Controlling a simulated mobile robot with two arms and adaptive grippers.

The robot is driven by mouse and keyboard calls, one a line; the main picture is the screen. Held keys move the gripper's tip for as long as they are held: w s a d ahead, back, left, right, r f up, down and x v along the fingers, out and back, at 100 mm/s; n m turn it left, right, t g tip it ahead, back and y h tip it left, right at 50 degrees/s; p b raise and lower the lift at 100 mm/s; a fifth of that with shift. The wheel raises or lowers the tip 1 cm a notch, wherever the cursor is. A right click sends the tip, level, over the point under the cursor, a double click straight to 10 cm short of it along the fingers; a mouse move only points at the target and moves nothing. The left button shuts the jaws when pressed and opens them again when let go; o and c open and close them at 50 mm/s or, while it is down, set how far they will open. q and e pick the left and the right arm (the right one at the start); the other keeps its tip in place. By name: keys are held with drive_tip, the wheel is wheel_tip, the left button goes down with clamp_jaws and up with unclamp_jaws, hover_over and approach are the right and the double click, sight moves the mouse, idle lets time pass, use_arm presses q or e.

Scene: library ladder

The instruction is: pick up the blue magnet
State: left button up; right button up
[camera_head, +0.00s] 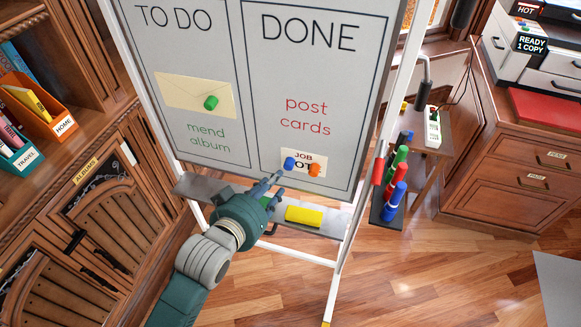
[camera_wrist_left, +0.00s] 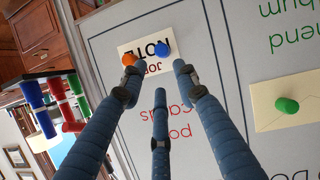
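The blue magnet (camera_head: 289,163) sits on a small white job note (camera_head: 317,158) at the lower part of the whiteboard's (camera_head: 300,75) DONE column. An orange magnet (camera_head: 314,169) is on the same note, to its right. My left gripper (camera_head: 275,181) is just below and left of the blue magnet in the head view, fingers pointing toward it. In the left wrist view, its three fingers are spread and empty. The blue magnet (camera_wrist_left: 162,48) shows beyond the fingertips, apart from them. My right gripper is in neither view.
A yellow block (camera_head: 304,215) lies on the board's tray (camera_head: 335,222), close by my left gripper. A green magnet (camera_head: 211,102) holds an envelope (camera_head: 178,92) on the left. Several coloured markers (camera_head: 396,190) stand at the right. Wooden cabinets flank the board.

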sight(287, 167)
use_arm(q)
drive_tip(key=x, duration=0.9)
drive_tip(key=shift+w+a+f, duration=0.15)
drive_tip(key=shift+w+f, duration=0.25)
drive_tip(key=shift+w, duration=0.2)
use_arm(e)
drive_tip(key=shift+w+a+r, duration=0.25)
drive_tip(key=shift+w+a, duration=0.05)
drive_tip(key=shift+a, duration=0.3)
use_arm(q)
drive_tip(key=shift+s, duration=0.1)
drive_tip(key=shift+c, duration=0.3)
drive_tip(key=c, duration=0.4)
drive_tip(key=shift+c, duration=0.9)
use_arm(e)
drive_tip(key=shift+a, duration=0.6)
